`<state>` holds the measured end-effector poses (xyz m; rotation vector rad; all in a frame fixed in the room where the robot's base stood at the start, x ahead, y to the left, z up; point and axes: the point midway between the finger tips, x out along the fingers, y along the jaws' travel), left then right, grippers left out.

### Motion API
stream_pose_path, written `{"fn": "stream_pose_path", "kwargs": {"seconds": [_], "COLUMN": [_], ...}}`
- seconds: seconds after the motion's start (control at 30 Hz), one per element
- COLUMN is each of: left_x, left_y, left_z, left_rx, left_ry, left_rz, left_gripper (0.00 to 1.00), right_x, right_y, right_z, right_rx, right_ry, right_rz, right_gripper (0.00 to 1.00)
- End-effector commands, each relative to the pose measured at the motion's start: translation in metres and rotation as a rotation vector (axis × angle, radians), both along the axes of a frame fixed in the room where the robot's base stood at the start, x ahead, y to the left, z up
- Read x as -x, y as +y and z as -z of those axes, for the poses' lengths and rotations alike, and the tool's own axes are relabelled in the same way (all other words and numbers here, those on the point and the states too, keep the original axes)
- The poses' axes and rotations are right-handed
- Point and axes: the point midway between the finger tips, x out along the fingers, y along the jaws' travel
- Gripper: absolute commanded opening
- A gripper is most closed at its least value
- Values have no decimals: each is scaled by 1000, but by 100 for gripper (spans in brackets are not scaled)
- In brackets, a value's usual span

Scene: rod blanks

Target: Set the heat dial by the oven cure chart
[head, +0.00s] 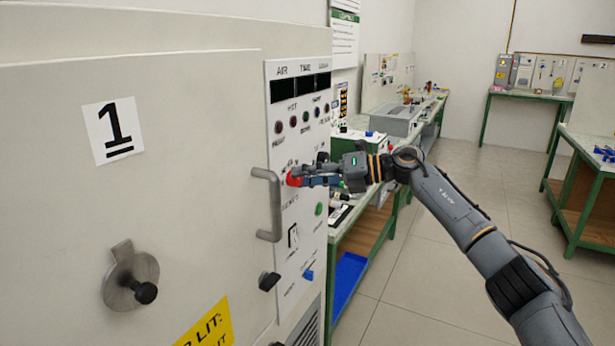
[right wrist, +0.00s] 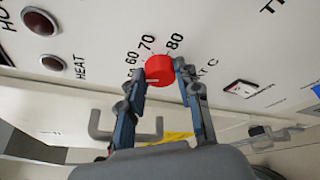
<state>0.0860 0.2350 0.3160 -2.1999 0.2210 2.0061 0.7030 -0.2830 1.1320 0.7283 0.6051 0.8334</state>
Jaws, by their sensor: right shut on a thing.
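The red heat dial (right wrist: 160,69) sits on the oven's white control panel (head: 287,155), with printed numbers 60, 70 and 80 around it. My right gripper (right wrist: 160,75) is shut on the dial, one finger on each side. In the head view the dial (head: 293,178) shows as a red spot at the tip of my right gripper (head: 300,179). A white mark shows on the dial in the right wrist view; which number it lines up with is hard to tell. A wall chart (head: 345,38) hangs behind the oven, its text too small to read. My left gripper is not in view.
The grey oven door handle (head: 271,205) stands out just left of the dial. A rocker switch (right wrist: 241,88) and lamps (right wrist: 40,21) are on the panel. A green-framed bench (head: 372,232) stands beyond the oven. The floor (head: 440,260) at right is clear.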

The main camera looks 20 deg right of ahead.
Motion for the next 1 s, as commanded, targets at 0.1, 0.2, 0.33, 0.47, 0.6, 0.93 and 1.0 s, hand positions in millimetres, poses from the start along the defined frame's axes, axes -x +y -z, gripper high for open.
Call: {"fn": "stream_pose_path", "kwargs": {"seconds": [0.1,0.2,0.33,0.47,0.6,0.93,1.0], "left_x": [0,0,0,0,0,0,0], "left_y": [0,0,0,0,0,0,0], "left_z": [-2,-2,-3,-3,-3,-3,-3], "left_rx": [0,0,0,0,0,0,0], "left_ry": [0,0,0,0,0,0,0], "left_rz": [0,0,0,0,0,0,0], "left_gripper": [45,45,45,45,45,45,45], "right_x": [1,1,2,2,2,3,3], "right_y": [1,2,2,3,3,4,4], "right_z": [0,0,0,0,1,1,1], "right_rx": [79,135,196,240,270,288,288], "right_ry": [-56,-100,-146,-180,-202,-216,-215], "right_rz": [-3,-3,-4,-3,-4,-5,-5], "right_gripper": [2,2,2,2,2,2,2]}}
